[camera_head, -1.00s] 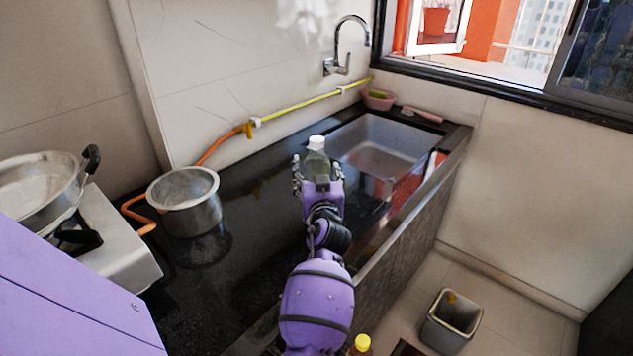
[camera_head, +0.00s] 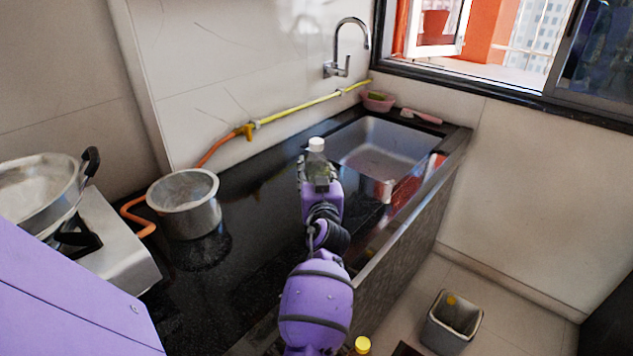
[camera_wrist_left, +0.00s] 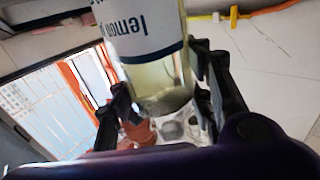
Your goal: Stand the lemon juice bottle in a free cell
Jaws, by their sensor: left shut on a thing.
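The lemon juice bottle (camera_head: 317,160) is clear with a white cap and stands upright at the near side of the sink. In the left wrist view its label (camera_wrist_left: 140,32) reads "lemon". My left gripper (camera_head: 320,184) is shut on the bottle, with one dark finger on each side of its lower part in the left wrist view (camera_wrist_left: 160,100). I cannot tell whether the bottle's base touches the counter. No cells are clearly visible. My right gripper is out of view.
A steel pot (camera_head: 188,212) stands on the dark counter (camera_head: 250,230) at left, beside a stove (camera_head: 110,262) with a pan (camera_head: 38,190). The sink (camera_head: 385,146) lies beyond my gripper. A bin (camera_head: 452,322) and a yellow cap (camera_head: 362,344) show low at right.

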